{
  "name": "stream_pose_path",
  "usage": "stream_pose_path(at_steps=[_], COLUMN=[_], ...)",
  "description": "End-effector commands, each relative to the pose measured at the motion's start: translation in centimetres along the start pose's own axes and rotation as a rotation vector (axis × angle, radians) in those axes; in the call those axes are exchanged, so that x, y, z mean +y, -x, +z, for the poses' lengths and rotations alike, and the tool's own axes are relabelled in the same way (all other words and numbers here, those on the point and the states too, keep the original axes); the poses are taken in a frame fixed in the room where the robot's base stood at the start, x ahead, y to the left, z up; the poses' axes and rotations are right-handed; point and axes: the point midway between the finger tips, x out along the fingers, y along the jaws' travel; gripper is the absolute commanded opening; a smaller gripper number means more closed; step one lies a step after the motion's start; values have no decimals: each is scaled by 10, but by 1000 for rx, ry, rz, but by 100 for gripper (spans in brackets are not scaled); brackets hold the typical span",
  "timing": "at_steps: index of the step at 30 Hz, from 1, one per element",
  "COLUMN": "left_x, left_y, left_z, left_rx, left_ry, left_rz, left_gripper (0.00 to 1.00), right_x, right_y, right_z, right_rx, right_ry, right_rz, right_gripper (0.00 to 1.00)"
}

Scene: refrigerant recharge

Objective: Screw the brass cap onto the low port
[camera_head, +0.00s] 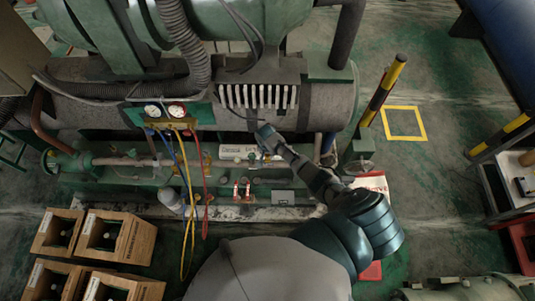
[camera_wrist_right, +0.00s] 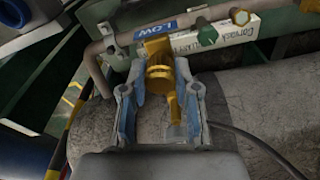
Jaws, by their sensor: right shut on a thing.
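The low port's blue LOW label (camera_wrist_right: 161,27) is on the pipe in the right wrist view. Just below it, a yellow-brass fitting (camera_wrist_right: 158,50) sits between the fingertips of my right gripper (camera_wrist_right: 153,77). The gripper is shut on brass there, which I take to be the brass cap (camera_wrist_right: 160,76). Cap and port overlap in this view, so I cannot tell how the cap is seated. In the head view my right gripper (camera_head: 266,134) reaches the pipework below the white vent slots; the cap is too small to make out there. My left gripper is not in view.
A gauge manifold (camera_head: 170,123) with blue, yellow and red hoses hangs left of my right gripper. Red-handled valves (camera_head: 236,190) are below it. Wooden crates (camera_head: 118,240) stand at lower left.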

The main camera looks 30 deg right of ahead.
Motion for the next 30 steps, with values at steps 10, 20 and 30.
stream_pose_path(at_steps=[10, 20, 30], left_x=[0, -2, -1], left_y=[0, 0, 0], left_z=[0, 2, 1], left_rx=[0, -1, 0], left_ry=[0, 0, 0], left_rz=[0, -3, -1], left_gripper=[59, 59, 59], right_x=[0, 0, -2], right_y=[-2, 2, 62], right_z=[2, 1, 0], right_rx=[-4, -2, 0], right_ry=[-158, -157, -156], right_rz=[20, 19, 15], right_gripper=[60, 60, 60])
